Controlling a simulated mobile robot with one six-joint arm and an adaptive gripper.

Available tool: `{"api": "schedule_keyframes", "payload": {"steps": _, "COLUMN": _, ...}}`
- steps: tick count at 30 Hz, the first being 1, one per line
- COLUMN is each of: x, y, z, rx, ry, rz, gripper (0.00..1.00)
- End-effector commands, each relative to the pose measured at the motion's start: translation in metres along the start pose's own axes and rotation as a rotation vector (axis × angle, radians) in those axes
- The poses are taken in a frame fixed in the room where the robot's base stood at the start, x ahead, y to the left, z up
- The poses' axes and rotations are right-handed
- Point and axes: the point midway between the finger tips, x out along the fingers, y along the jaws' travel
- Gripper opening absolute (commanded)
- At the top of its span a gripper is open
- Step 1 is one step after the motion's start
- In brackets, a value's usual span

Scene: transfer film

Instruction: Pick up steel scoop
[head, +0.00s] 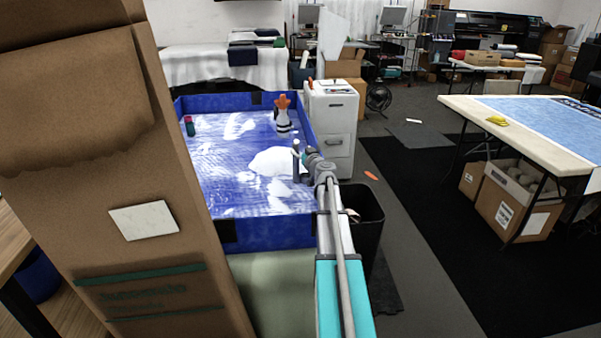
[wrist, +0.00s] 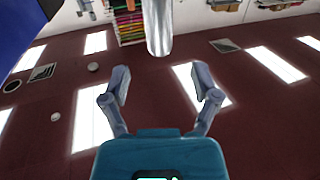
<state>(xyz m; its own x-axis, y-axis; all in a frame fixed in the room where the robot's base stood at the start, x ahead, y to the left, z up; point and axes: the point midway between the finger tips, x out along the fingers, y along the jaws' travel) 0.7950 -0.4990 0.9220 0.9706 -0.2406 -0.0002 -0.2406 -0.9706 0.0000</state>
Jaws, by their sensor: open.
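A shiny, rounded metal piece (wrist: 158,27), which looks like part of the steel scoop, shows at the top centre of the wrist view. It lies beyond my fingertips, in line with the gap between them; its far end is cut off by the frame. My gripper (wrist: 161,82) is open with nothing between its fingers. In the head view my gripper (head: 300,162) is over the right side of the blue tray (head: 270,232), close to its right wall. I cannot make out the scoop clearly in the head view.
A white bottle with an orange top (head: 282,115) stands at the tray's back right. A small green and red item (head: 189,126) is at the back left. White patches cover the tray floor. A large cardboard box (head: 120,170) blocks the left; a white cabinet (head: 334,125) stands behind right.

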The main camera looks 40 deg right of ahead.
Motion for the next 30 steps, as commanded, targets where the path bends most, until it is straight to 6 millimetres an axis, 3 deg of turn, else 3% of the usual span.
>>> {"api": "schedule_keyframes", "payload": {"steps": 16, "x": 0.049, "y": 0.002, "z": 0.002, "rx": 0.0, "ry": 0.0, "rz": 0.0, "gripper": 0.79}}
{"api": "schedule_keyframes", "payload": {"steps": 30, "x": 0.051, "y": 0.002, "z": 0.002, "rx": 0.0, "ry": 0.0, "rz": 0.002, "gripper": 0.79}}
